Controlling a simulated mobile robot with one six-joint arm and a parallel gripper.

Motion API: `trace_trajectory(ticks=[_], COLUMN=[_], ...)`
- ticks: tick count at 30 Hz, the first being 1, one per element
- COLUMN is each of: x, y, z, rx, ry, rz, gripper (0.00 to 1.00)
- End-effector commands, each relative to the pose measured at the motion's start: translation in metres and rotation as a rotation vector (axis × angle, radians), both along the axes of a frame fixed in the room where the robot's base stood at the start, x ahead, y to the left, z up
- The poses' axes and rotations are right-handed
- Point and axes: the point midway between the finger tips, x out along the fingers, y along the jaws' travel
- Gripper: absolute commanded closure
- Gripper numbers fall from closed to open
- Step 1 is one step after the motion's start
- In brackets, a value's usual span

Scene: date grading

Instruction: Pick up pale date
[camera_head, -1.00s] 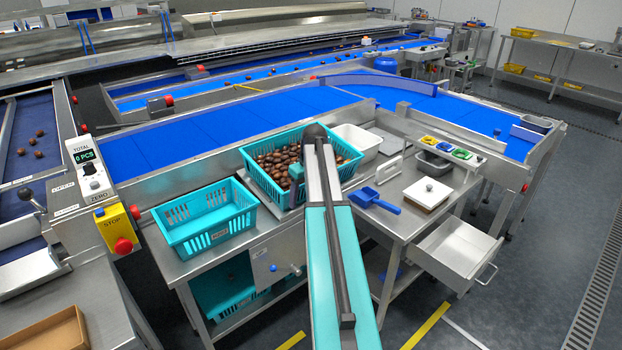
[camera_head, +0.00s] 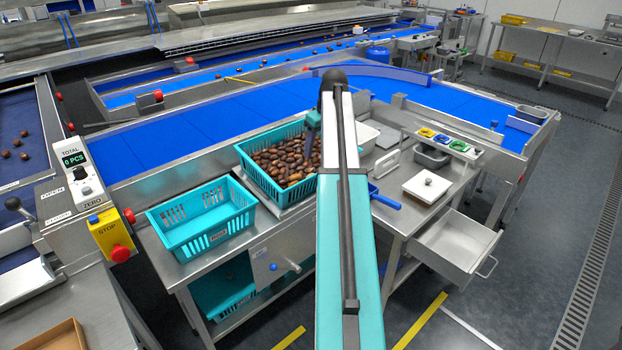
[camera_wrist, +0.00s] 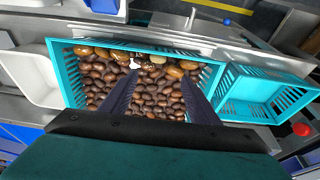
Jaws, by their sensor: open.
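A teal basket (camera_head: 262,182) holds many brown dates (camera_head: 284,160); it also shows in the wrist view (camera_wrist: 68,80). In the wrist view, a pale cream date (camera_wrist: 156,58) lies near the basket's upper wall, among several yellowish-brown dates (camera_wrist: 175,72). A small white patch (camera_wrist: 134,65) beside it is too small to identify. My gripper (camera_wrist: 160,77) is open, its two dark fingers spread over the dates with nothing held between them. The pale date appears just beyond the fingertips, roughly between them. In the head view my arm hides the basket's right side.
An empty teal basket (camera_head: 183,242) stands to the left. A white tub (camera_head: 367,136) and a blue scoop (camera_head: 385,200) are on the right, partly behind my arm. A white-lidded box (camera_head: 427,186) and open drawer (camera_head: 455,245) lie farther right. The blue conveyor (camera_head: 200,122) runs behind.

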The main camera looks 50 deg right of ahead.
Motion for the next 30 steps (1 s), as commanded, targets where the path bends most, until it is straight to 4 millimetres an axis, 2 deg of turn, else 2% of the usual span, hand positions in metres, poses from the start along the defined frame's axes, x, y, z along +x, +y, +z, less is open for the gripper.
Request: trace_trajectory(ticks=[19,24,30], x=[0.017,0.02,0.02], y=[-0.004,-0.004,-0.005], z=[-0.069,-0.079,-0.08], rx=[0.002,0.0,0.0], ry=[0.002,0.0,0.0], rz=[-0.003,-0.004,-0.004], gripper=[0.44,0.44,0.44])
